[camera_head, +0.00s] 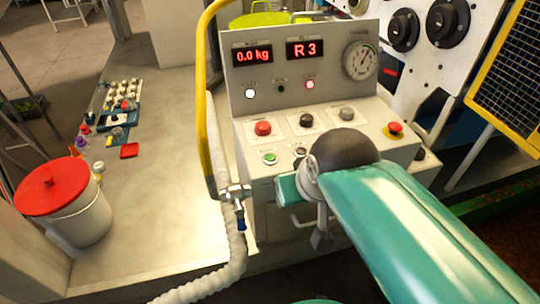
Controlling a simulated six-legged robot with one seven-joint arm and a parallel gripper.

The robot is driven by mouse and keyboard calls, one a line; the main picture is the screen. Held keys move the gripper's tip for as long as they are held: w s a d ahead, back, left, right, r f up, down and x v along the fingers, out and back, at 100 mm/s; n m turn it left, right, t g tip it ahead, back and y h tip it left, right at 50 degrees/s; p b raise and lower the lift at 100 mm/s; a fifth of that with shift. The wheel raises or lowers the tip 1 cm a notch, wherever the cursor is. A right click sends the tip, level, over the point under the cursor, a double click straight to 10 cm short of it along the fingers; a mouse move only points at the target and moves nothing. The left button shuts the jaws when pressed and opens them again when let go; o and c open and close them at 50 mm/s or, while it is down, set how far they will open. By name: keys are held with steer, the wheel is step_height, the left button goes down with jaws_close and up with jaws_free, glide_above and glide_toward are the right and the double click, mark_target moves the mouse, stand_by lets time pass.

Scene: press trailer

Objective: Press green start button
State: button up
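The green button (270,158) is on the lower left of the sloped control panel (240,132), a small round button with a pale ring. It is in plain view, with nothing over it. My teal arm (420,225) reaches in from the lower right, and its dark rounded joint covers part of the panel's lower middle. What looks like the end of my gripper (319,238) shows as a small grey piece below that joint, in front of the cabinet, lower than the green button and to its right. The fingers are mostly hidden, so I cannot tell their opening.
Above the green button are a red button (263,128), a black one (306,120) and a grey one (347,114). A red knob (395,128) is at right. Displays read 0.0 kg and R 3. A yellow pipe (203,90) and pale hose (236,245) stand left of the panel.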

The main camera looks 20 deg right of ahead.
jaws_close()
stand_by(1.5)
